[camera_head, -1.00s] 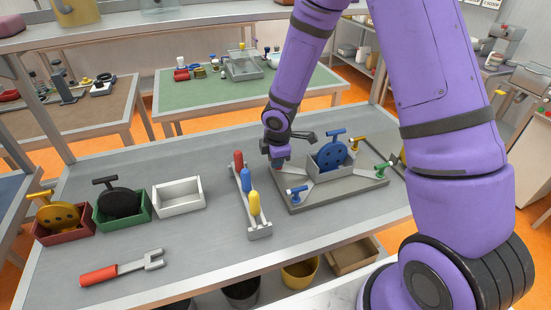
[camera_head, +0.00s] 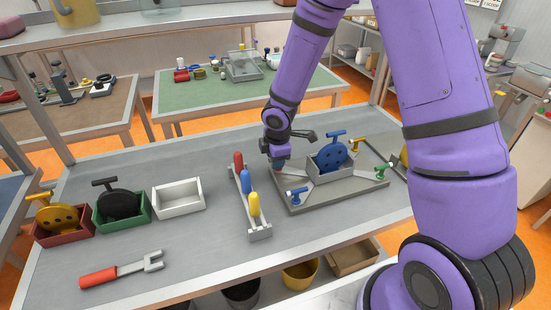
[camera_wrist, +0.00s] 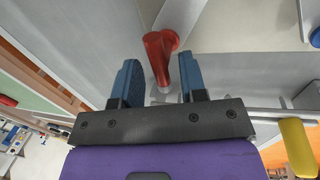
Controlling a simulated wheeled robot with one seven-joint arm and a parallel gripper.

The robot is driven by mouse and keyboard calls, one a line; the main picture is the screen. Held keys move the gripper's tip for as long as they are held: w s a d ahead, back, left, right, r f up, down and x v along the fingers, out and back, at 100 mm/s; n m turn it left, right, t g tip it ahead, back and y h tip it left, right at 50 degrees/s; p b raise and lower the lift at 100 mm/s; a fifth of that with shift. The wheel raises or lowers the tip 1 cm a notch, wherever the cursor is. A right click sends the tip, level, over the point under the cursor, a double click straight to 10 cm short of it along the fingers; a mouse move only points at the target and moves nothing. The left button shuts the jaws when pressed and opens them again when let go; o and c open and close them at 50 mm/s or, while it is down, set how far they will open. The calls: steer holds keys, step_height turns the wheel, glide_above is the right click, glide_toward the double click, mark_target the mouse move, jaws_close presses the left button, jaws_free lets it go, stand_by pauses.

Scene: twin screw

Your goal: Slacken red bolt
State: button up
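The red bolt (camera_wrist: 160,58) has a red handle on a pale shank and shows in the wrist view, just beyond and between my two blue fingertips. My gripper (camera_wrist: 160,80) is open, with a gap on both sides of the bolt and no clear contact. In the head view my gripper (camera_head: 279,160) is low over the back left corner of the grey fixture plate (camera_head: 330,194), and it mostly hides the red bolt there. A blue round part with a T-handle (camera_head: 331,156) stands in the fixture's central box.
Blue (camera_head: 297,194), green (camera_head: 382,171) and yellow (camera_head: 357,144) bolts sit at the other plate corners. A rack (camera_head: 259,233) with red, blue and yellow handles stands left of the plate. A red-handled fork tool (camera_head: 120,270) and several bins lie farther left.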

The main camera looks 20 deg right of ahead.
step_height(320, 180, up, 10)
steer(key=s, duration=0.2)
